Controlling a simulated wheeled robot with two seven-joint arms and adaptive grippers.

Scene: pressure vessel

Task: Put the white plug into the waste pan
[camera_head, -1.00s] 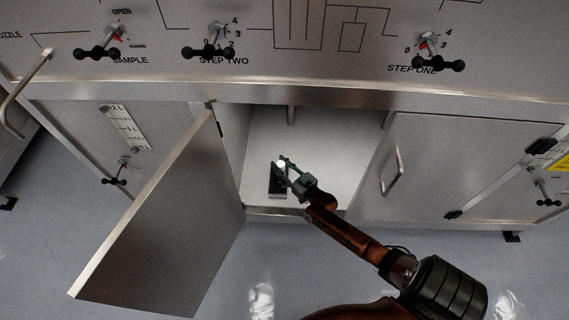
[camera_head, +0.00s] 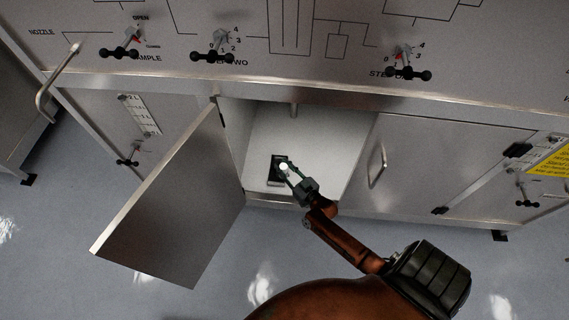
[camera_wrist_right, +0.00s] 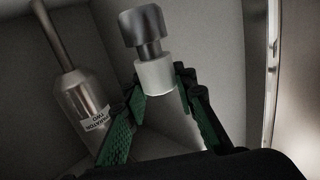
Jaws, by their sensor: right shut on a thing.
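The white plug (camera_wrist_right: 153,76) is a short white cylinder at the fingertips in the right wrist view, with a grey metal fitting (camera_wrist_right: 144,28) against its far end. In the head view it is a bright white spot (camera_head: 284,166). My right gripper (camera_head: 290,173) reaches into the open cabinet; its green fingers (camera_wrist_right: 161,86) are on either side of the plug and shut on it. A small dark rectangular piece (camera_head: 275,180) lies under the fingertips; I cannot tell whether it is the waste pan. My left gripper is not in view.
The left cabinet door (camera_head: 165,205) hangs open to the left of my arm. The right door (camera_head: 440,160) is closed. The cabinet floor (camera_head: 325,165) right of the gripper is clear.

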